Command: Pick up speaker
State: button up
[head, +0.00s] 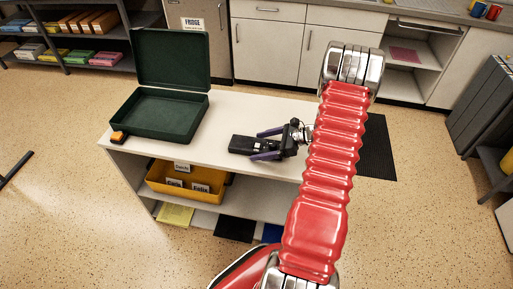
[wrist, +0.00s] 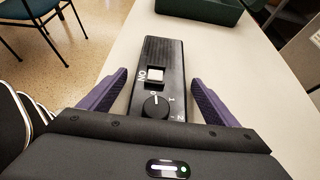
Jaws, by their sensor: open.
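The speaker (wrist: 158,68) is a black, ribbed box lying on the pale table top, with a light "ON" switch and a round dial on its near end. In the head view it is the dark box (head: 243,145) at the table's middle. My gripper (wrist: 158,80) is open, with one purple finger on each side of the speaker's near end. In the wrist view a gap shows between each finger and the speaker. In the head view my gripper (head: 264,144) reaches in from the right, low over the table. Whether the fingertips touch the table cannot be told.
An open green case (head: 155,113) stands on the table (head: 225,108) left of the speaker. A small orange-and-black item (head: 119,137) sits at the left corner. A yellow bin (head: 157,184) with labelled things is on the shelf below. The table top behind the speaker is clear.

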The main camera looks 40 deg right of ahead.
aim_at(262, 143)
jog(key=shift+c, duration=0.2)
jog(key=c, duration=1.6)
jog(key=shift+o, duration=0.2)
jog(key=shift+r, duration=0.1)
jog(key=shift+r, duration=4.95)
